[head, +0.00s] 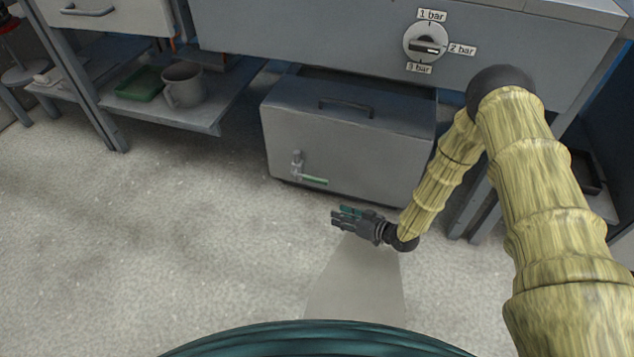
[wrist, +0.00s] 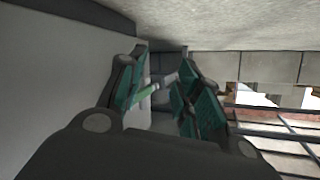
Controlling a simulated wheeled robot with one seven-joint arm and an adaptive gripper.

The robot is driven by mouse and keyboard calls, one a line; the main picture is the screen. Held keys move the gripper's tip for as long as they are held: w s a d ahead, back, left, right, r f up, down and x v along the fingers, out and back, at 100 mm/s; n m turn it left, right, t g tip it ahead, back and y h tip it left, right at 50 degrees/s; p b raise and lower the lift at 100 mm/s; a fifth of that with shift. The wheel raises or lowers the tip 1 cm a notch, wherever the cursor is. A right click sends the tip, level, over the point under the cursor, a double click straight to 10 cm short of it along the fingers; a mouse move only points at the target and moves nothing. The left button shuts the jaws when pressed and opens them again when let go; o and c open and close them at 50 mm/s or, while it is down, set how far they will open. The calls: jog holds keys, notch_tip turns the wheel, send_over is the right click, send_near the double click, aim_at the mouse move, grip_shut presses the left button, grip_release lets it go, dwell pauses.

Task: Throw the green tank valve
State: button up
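The green tank valve (head: 314,180) is a short green lever on a pale metal fitting, low on the left of the front of a grey tank (head: 350,150). The lever lies roughly level, pointing right in the head view. My gripper (head: 338,215) is in front of the tank, a little lower and to the right of the lever in the head view, with a visible gap. In the wrist view my gripper (wrist: 163,72) is open, and the green lever (wrist: 148,90) shows between its teal-padded fingers. I cannot tell whether a finger touches it.
A pressure dial (head: 426,43) marked 1, 2 and 3 bar is on the bench front above the tank. A lower shelf (head: 195,115) on the left holds a green tray (head: 140,83) and a grey mug (head: 183,85). The floor left of my gripper is clear.

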aim_at(322, 183)
jog(key=w+d+r+n+g+y+b, duration=0.1)
jog(key=w+d+r+n+g+y, duration=0.15)
jog(key=w+r+n+y, duration=0.4)
jog(key=shift+n+h, duration=0.25)
jog(key=shift+n, duration=0.2)
jog(key=b+x, duration=0.1)
jog(key=x, duration=0.2)
jog(key=f+b+x, duration=0.1)
jog(key=x, duration=0.2)
jog(key=w+f+b+x, duration=0.1)
jog(key=b+x, duration=0.1)
jog(key=x, duration=0.2)
jog(key=shift+w+d, duration=0.1)
jog(key=shift+w, duration=0.1)
jog(key=shift+b+x, duration=0.3)
jog(key=shift+x, duration=0.5)
jog(key=shift+r, duration=0.15)
grip_shut()
